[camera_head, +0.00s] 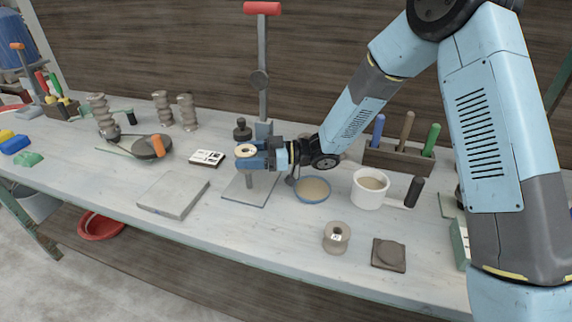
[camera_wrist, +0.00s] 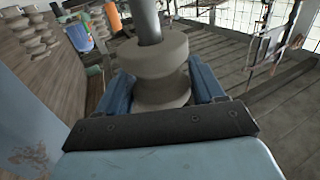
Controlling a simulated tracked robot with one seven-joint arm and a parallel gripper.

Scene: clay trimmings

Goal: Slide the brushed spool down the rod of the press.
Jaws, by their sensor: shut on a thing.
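The spool (camera_head: 246,150) is held upright, a pale disc with a dark hole on top in the head view. In the wrist view, its grey flanged body (camera_wrist: 155,75) lies between the two blue fingers. My gripper (camera_head: 252,155) is shut on it, above the press base plate (camera_head: 243,189). The grey rod (camera_head: 249,177) stands below the spool. In the wrist view, a dark rod (camera_wrist: 147,20) meets the middle of the spool's end. The rod appears lined up with the hole; how far it is inside is hidden.
Another spool (camera_head: 337,238) with a white label stands near the front edge. A blue-rimmed bowl (camera_head: 312,190) and white mug (camera_head: 369,190) are right of the press. A grey slab (camera_head: 173,193) lies left. A red-handled tall post (camera_head: 262,55) rises behind my gripper.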

